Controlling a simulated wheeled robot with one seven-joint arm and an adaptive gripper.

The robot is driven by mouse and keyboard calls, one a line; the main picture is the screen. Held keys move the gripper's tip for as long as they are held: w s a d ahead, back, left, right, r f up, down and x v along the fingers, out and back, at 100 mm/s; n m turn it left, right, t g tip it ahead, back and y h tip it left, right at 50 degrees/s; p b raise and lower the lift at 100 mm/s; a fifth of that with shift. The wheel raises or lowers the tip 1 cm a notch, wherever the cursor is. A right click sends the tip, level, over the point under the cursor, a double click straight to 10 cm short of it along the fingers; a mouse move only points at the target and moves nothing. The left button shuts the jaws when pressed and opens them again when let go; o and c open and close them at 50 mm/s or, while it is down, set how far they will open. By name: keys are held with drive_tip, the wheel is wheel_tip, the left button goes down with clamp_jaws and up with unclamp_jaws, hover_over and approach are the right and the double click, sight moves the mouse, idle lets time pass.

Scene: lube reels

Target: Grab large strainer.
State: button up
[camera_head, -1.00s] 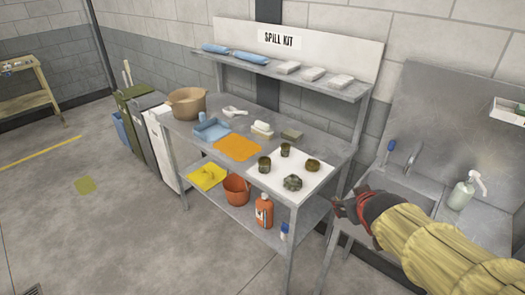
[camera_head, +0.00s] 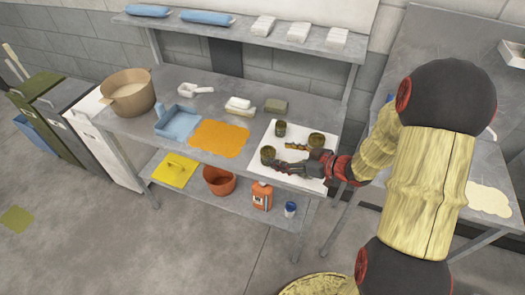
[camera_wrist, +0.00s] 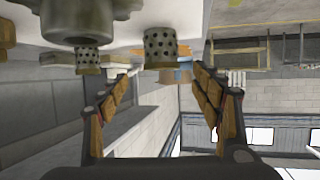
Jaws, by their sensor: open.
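Several dark metal pieces stand on a white mat (camera_head: 262,131) on the table. A perforated strainer cup (camera_head: 267,155) is at the mat's left edge, and a smaller cup (camera_head: 281,128) is farther back. A wider round piece (camera_head: 316,140) is at the back right. In the wrist view, the larger perforated strainer (camera_wrist: 160,47) and a smaller one (camera_wrist: 87,60) hang inverted, with a large grey body (camera_wrist: 78,20) close by. My gripper (camera_head: 287,157) is open low over the mat, its fingers (camera_wrist: 162,76) pointing at the larger strainer with a gap. The front piece is mostly hidden by my gripper.
An orange mat (camera_head: 219,138), a blue tray (camera_head: 177,120) and a tan pot (camera_head: 128,93) lie left of the white mat. The shelf (camera_head: 215,33) overhangs the back. The sink bench is at right.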

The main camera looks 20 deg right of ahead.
sight(268, 151)
drive_tip(key=b+x, duration=0.2)
drive_tip(key=x, duration=0.5)
drive_tip(key=shift+a+b, duration=0.1)
drive_tip(key=shift+b, duration=0.3)
drive_tip(key=shift+r, duration=0.1)
drive_tip(key=shift+c, duration=0.4)
drive_tip(key=c, duration=1.3)
drive_tip(key=shift+r, duration=0.1)
drive_tip(key=shift+c, duration=0.2)
